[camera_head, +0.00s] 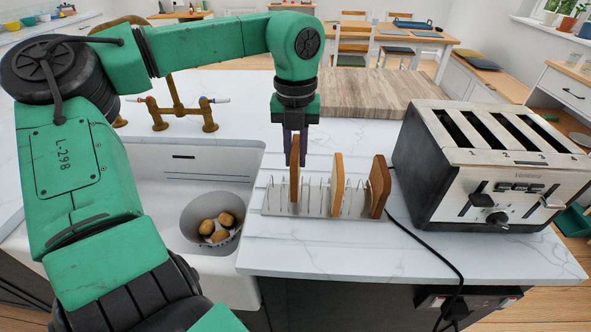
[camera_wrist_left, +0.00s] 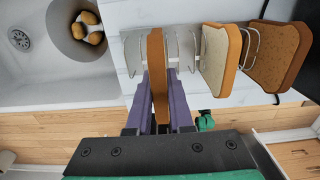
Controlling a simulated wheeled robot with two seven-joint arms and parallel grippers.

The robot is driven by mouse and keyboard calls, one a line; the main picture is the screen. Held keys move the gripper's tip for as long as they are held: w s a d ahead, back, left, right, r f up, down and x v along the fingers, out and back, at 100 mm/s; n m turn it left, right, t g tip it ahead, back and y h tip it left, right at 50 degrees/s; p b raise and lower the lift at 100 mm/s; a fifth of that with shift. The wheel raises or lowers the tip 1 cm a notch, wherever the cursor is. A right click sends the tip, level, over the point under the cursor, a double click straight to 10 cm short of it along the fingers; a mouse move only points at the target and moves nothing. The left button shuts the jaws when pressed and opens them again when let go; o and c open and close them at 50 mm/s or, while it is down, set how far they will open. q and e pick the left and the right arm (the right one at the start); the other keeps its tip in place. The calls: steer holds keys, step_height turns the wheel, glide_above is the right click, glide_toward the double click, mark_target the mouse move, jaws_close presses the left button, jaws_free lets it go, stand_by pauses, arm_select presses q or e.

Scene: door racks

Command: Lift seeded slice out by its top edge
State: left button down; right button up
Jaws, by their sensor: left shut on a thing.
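A wire toast rack (camera_head: 270,203) stands on the white marble counter and holds bread slices on edge. My left gripper (camera_head: 295,150) points down over the rack's left part and is shut on the top part of the left slice (camera_head: 294,180). In the left wrist view, its purple fingers (camera_wrist_left: 160,95) flank this slice (camera_wrist_left: 156,60). The slice is seen edge-on, so I cannot tell if its face has seeds. Its lower end is still among the rack wires. A pale-faced slice (camera_head: 338,185) and a darker brown slice (camera_head: 380,185) stand farther right. My right gripper is not in view.
A four-slot toaster (camera_head: 440,175) stands close to the rack's right, its black cord (camera_head: 435,250) crossing the counter. A sink (camera_head: 180,165) with a grey bowl (camera_head: 193,228) of potatoes lies left. A wooden board (camera_head: 375,95) lies behind the rack.

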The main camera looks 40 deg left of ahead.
arm_select(q)
step_height(320, 180, up, 6)
steer(key=shift+f, duration=0.1)
step_height(320, 180, up, 3)
steer(key=p, duration=0.2)
steer(key=shift+p, duration=0.35)
step_height(320, 180, up, 7)
steer(key=p, duration=0.6)
steer(key=shift+f, duration=0.2)
